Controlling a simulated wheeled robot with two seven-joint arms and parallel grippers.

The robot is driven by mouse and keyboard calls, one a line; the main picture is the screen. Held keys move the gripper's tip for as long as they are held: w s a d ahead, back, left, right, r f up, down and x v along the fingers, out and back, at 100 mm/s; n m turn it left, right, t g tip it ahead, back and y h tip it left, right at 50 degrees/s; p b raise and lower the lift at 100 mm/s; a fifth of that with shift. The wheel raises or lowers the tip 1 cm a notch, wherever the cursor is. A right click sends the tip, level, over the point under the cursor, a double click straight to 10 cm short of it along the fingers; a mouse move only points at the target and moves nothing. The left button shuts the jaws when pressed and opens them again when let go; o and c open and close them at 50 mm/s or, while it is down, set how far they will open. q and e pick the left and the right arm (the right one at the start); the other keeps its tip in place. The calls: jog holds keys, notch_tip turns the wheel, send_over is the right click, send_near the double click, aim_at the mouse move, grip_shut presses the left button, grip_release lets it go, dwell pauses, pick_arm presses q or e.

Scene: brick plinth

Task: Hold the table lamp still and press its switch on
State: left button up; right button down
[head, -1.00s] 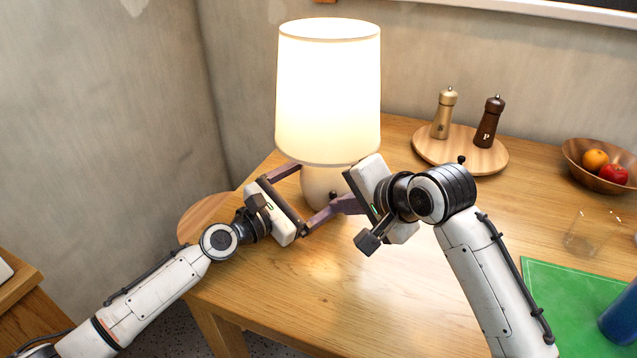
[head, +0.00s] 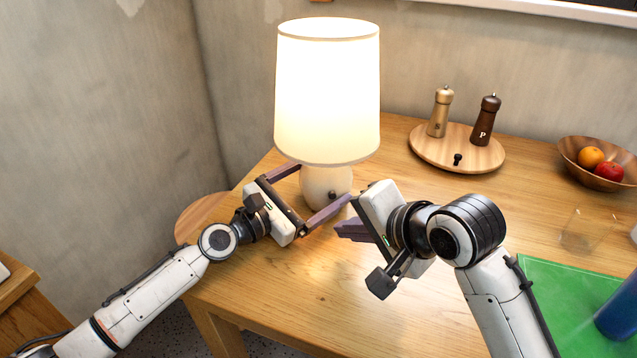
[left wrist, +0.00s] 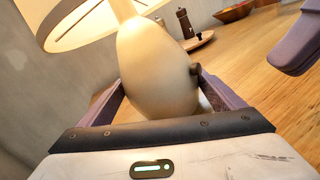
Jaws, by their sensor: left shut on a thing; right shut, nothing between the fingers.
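The table lamp (head: 327,95) stands upright on the wooden table, its cream shade glowing brightly. Its rounded base (head: 318,186) also shows in the left wrist view (left wrist: 155,75). A small dark switch knob (head: 332,195) is on the base; it also shows at the base's right side in the left wrist view (left wrist: 194,69). My left gripper (head: 312,192) is shut on the lamp base, one finger on each side. My right gripper (head: 342,229) is shut and empty, in front of and to the right of the base, apart from the switch.
A round wooden board (head: 428,152) holds two mills and a small dark knob-like piece. A fruit bowl (head: 595,178), a clear glass (head: 580,232), a green mat (head: 545,290) and a blue cup (head: 620,308) are at the right. The table front is clear.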

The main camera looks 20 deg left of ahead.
jog(key=shift+s+d, duration=0.1)
pick_arm(q)
jog(key=o, duration=1.9)
jog(key=shift+a, duration=0.1)
jog(key=v, duration=1)
jog(key=shift+s+f, duration=0.1)
jog(key=shift+s, duration=0.15)
jog(key=shift+v, duration=0.8)
pick_arm(e)
jog(key=shift+r, duration=0.15)
